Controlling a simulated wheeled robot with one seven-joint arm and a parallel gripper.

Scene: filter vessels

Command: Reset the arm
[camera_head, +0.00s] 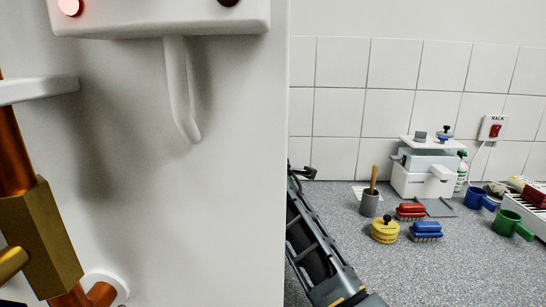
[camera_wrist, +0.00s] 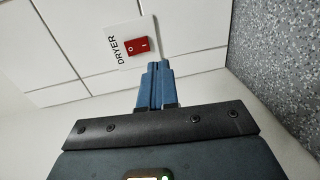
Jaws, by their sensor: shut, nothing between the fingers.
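My gripper (camera_wrist: 156,86) shows in the wrist view with its two blue fingers together and nothing between them. It is in front of a white tiled wall, just below a red switch (camera_wrist: 137,46) on a white plate marked DRYER. I cannot tell whether the fingertips touch the wall. In the head view my dark arm (camera_head: 322,262) rises at the edge of a large white panel, and the gripper itself is hidden behind that panel.
A white panel (camera_head: 230,200) with copper pipe (camera_head: 14,150) fills the head view's left. On the speckled counter (camera_head: 440,270) stand a white machine (camera_head: 424,170), red brush (camera_head: 410,211), blue brush (camera_head: 426,231), yellow piece (camera_head: 385,232), grey pot (camera_head: 369,203), blue mug (camera_head: 477,199) and green mug (camera_head: 510,224).

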